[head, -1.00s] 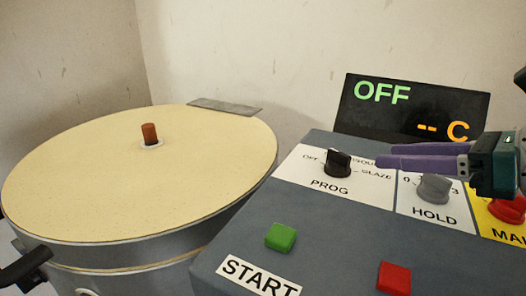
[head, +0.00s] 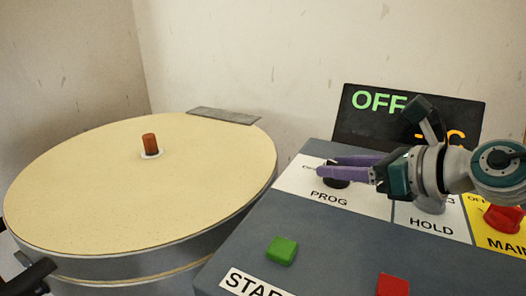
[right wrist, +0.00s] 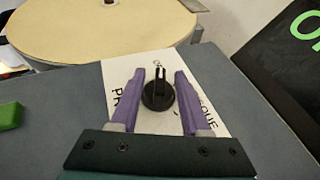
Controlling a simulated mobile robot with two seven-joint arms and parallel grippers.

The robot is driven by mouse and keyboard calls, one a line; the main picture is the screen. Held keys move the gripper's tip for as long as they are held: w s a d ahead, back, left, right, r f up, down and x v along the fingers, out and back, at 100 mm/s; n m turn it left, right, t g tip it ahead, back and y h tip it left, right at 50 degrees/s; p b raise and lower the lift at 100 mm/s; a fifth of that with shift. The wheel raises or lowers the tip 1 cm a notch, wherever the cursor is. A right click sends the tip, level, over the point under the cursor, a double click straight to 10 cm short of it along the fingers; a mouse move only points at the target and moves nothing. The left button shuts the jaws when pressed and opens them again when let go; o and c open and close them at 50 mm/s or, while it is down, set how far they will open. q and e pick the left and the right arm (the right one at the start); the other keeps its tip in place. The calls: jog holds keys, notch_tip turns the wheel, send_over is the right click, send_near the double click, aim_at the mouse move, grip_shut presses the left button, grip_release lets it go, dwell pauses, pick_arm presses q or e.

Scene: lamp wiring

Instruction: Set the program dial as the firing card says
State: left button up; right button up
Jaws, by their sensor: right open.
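The black program dial (head: 337,183) sits on the white PROG plate (head: 312,187) of the kiln's control box. My right gripper (head: 322,170) has purple fingers and comes in from the right over the dial, partly hiding it and the plate's labels. In the right wrist view the dial (right wrist: 158,95) stands between the two open fingers, with a gap on each side. Its ridge points towards the top of that picture, where a small label is too small to read. The display (head: 378,101) reads OFF in green. No firing card shows. My left gripper is not in view.
The round kiln lid (head: 90,190) with a red-brown plug (head: 149,144) fills the left. The green START button (head: 281,250) and a red button (head: 393,285) lie in front of the dials. The HOLD dial (head: 432,205) and red MAIN switch (head: 503,218) stand to the right.

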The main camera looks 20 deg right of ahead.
grip_shut()
dwell(0.3)
dwell(0.3)
